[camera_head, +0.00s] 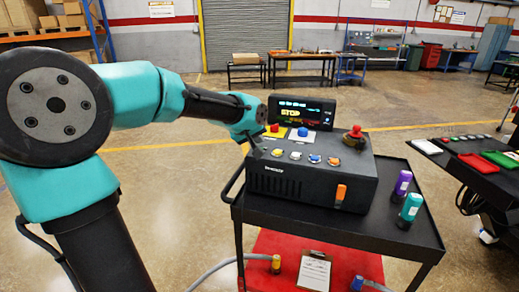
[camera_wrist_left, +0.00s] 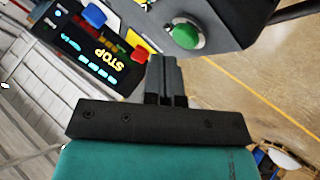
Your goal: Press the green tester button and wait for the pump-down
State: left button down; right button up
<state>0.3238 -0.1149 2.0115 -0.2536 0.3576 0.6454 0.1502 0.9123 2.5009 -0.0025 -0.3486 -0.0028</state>
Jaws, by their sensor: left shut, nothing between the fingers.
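The dark tester box (camera_head: 315,180) stands on a black cart (camera_head: 385,228). Its display (camera_head: 300,108) reads STOP in yellow and also shows in the left wrist view (camera_wrist_left: 90,50). The green button (camera_wrist_left: 186,36) sits on the box's top in the left wrist view; in the head view I cannot make it out, and my gripper covers that corner. My left gripper (camera_head: 256,146) is shut and empty over the box's left end. In the left wrist view its fingertips (camera_wrist_left: 163,60) appear just beside the green button; I cannot tell whether they touch it. My right gripper is not in view.
A red mushroom knob (camera_head: 355,133), a blue button (camera_head: 303,131) and several small knobs stand on the box. Purple (camera_head: 402,184) and teal (camera_head: 411,207) bottles stand at the cart's right. Another cart with trays (camera_head: 480,168) is farther right. Floor at left is clear.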

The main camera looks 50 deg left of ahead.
pick_arm(q)
jog(key=shift+f, duration=0.8)
dwell(1.5)
jog(key=shift+r, duration=0.8)
jog(key=shift+r, duration=2.5)
